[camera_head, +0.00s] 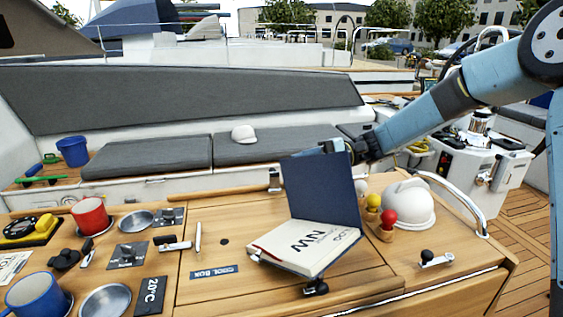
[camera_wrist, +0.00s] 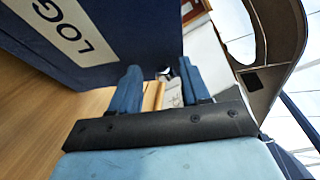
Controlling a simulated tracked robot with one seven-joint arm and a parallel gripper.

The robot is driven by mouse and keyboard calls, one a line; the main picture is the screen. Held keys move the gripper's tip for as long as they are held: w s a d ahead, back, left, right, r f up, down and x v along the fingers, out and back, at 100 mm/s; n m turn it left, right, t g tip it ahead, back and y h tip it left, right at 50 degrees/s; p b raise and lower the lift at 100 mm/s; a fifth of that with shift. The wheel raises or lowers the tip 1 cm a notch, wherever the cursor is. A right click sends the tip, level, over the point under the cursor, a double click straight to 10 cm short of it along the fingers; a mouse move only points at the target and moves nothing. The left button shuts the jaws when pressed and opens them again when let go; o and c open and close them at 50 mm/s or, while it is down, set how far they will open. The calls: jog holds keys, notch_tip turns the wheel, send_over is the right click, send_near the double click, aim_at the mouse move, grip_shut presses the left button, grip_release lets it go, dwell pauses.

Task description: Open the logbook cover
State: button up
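The logbook lies on the wooden cockpit table, with white pages (camera_head: 305,245) bearing large dark letters. Its dark blue cover (camera_head: 322,188) is raised and stands nearly upright at the back of the pages, leaning slightly back. In the wrist view the cover (camera_wrist: 120,25) fills the upper left, with a pale "LOG" label. My gripper (camera_head: 335,147) is at the cover's top edge, coming from the right. In the wrist view my gripper (camera_wrist: 160,78) has its fingers apart with nothing clearly between them. The left finger is close beside the cover; whether it touches is unclear.
A white domed thing (camera_head: 406,205) and a holder with red (camera_head: 389,217) and yellow (camera_head: 374,201) balls stand right of the book. A metal rail (camera_head: 462,200) is farther right. Mugs, dishes and switches occupy the table's left. Bare wood lies left of the book.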

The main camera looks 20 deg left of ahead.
jog(key=v, duration=1.4)
jog(key=shift+a, duration=0.1)
jog(key=shift+c, duration=0.5)
